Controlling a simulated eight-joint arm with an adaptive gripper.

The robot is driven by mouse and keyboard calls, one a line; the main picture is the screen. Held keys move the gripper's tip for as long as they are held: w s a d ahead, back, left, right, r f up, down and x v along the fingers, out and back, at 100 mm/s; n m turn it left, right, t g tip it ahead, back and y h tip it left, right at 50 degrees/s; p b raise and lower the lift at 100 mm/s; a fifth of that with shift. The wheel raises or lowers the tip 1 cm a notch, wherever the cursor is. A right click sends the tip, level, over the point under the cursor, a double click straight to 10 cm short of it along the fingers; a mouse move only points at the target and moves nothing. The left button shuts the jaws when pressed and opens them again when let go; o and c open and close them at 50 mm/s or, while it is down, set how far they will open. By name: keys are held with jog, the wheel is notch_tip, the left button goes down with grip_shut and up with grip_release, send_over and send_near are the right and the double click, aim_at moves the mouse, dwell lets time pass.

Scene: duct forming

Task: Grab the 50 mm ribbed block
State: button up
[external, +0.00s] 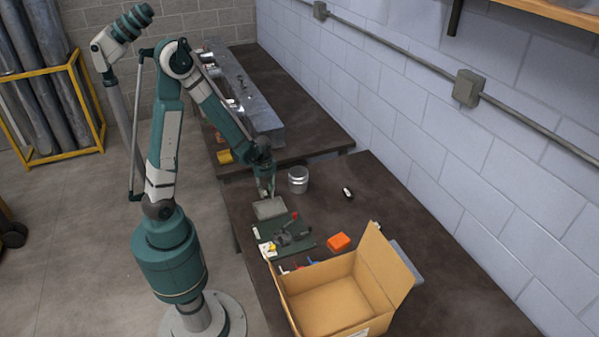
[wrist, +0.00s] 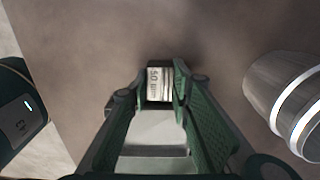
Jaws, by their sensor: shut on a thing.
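The 50 mm ribbed block (wrist: 160,84) shows in the wrist view as a small pale block with a "50" marking and ribs. It sits between the tips of my gripper (wrist: 155,88), whose green fingers are shut on it. In the external view my gripper (external: 268,192) points down low over the near table, left of a metal can. The block is too small and too covered by the fingers to make out there. I cannot tell whether it touches the table.
The metal can (external: 298,180) stands close right of my gripper. A grey slab (external: 269,209) lies just in front, then a green mat (external: 275,236) with tools. The table's right side is mostly clear.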

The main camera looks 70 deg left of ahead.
aim_at(266, 192)
jog(key=shift+r, duration=0.2)
notch_tip(266, 192, up, 10)
jog(key=p, duration=0.1)
jog(key=shift+f, duration=0.2)
dwell(0.6)
